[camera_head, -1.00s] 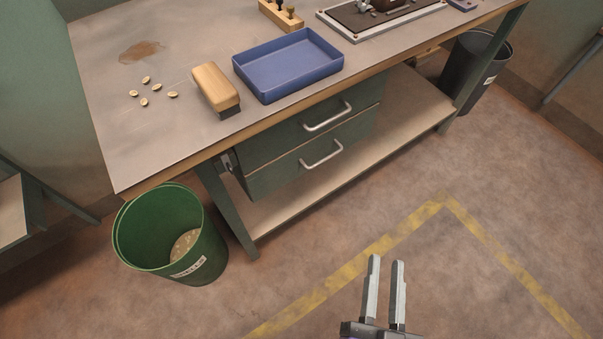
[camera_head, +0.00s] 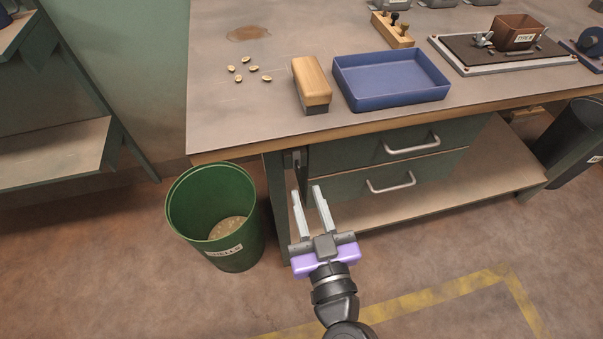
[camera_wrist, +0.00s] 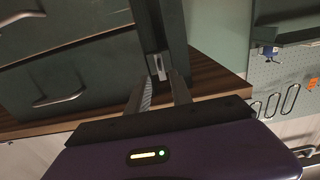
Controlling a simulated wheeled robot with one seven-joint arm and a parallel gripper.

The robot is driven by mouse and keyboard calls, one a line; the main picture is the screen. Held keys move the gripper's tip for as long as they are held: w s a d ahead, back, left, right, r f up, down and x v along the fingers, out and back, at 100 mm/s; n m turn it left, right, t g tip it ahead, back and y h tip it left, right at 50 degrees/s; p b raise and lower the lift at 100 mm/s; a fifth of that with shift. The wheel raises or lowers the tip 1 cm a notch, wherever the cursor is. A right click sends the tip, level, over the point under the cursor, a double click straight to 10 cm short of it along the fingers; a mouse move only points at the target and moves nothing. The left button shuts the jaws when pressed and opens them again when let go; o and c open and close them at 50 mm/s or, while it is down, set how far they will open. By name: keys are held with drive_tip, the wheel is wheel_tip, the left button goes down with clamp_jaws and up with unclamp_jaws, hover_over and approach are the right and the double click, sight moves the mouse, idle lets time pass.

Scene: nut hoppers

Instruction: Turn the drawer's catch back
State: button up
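Two green drawers, the upper one (camera_head: 345,153) and the lower one (camera_head: 335,187), look closed under the bench top. The catch (camera_head: 296,158) is a small dark and metal piece at the left end of the upper drawer, by the bench leg. In the wrist view, where the bench looks upside down, the pale metal catch (camera_wrist: 157,64) shows just beyond the fingertips. My gripper (camera_head: 307,189) is open and empty, in front of and below the catch in the head view. In the wrist view my gripper (camera_wrist: 160,82) points at the catch; I cannot tell whether it touches.
A green bin (camera_head: 190,222) with shells stands left of my gripper. The bench top (camera_head: 228,101) holds a blue tray (camera_head: 390,98), a wooden-backed brush (camera_head: 312,82) and several nuts. Its wooden edge overhangs the drawers. The floor in front is clear.

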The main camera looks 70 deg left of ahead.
sight(299, 171)
drive_tip(key=a, duration=0.5)
drive_tip(key=shift+w+a, duration=0.25)
drive_tip(key=shift+a, duration=0.15)
drive_tip(key=shift+c, duration=0.3)
clamp_jaws()
